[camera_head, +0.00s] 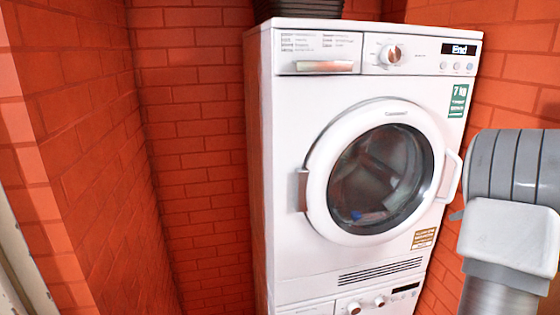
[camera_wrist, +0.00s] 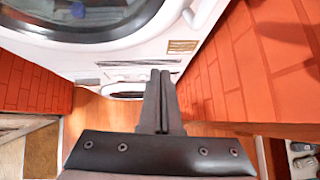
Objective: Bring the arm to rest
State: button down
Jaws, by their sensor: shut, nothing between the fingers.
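My arm shows in grey and white at the right edge of the head view. My gripper (camera_wrist: 160,76) is in the wrist view, its two dark fingers together and empty. They point toward the front of a white washing machine (camera_wrist: 133,52), and I cannot tell whether they touch it. In the head view the machine (camera_head: 290,190) stands with its round glass door (camera_head: 381,180) closed. Laundry shows behind the glass. The display at its top right reads "End". The fingers are not clearly visible in the head view.
A second white appliance (camera_head: 330,309) is directly below the machine. Red brick walls (camera_head: 195,150) stand on both sides. A dark stacked item (camera_head: 298,8) lies on top of the machine. A wooden floor (camera_wrist: 95,122) shows in the wrist view, with shelves of small items at lower right.

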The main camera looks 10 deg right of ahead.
jog(key=w+a+r+m+t+h, duration=0.2)
jog(key=a+r+m, duration=0.15)
jog(key=r, duration=0.35)
jog(key=w+a+r+m+t+h, duration=0.2)
jog(key=w+a+r+m, duration=0.1)
jog(key=r+m, duration=0.25)
jog(key=s+a+r+m+h, duration=0.25)
jog(key=a+r+m, duration=0.35)
jog(key=m, duration=0.3)
jog(key=s+a+f+m+g+y, duration=0.2)
jog(key=s+a+f+m, duration=0.3)
jog(key=s+a, duration=0.3)
jog(key=s+a+f+m+g+y, duration=0.2)
jog(key=s+a+f+m, duration=0.3)
jog(key=s+a, duration=0.4)
jog(key=s+a+f+m+g+y, duration=0.3)
jog(key=s+a+f+m, duration=0.2)
jog(key=a, duration=0.8)
jog(key=s+m, duration=0.2)
jog(key=s, duration=0.2)
jog(key=shift+a+g+b, duration=0.15)
jog(key=shift+g+b, duration=0.15)
jog(key=shift+b, duration=0.05)
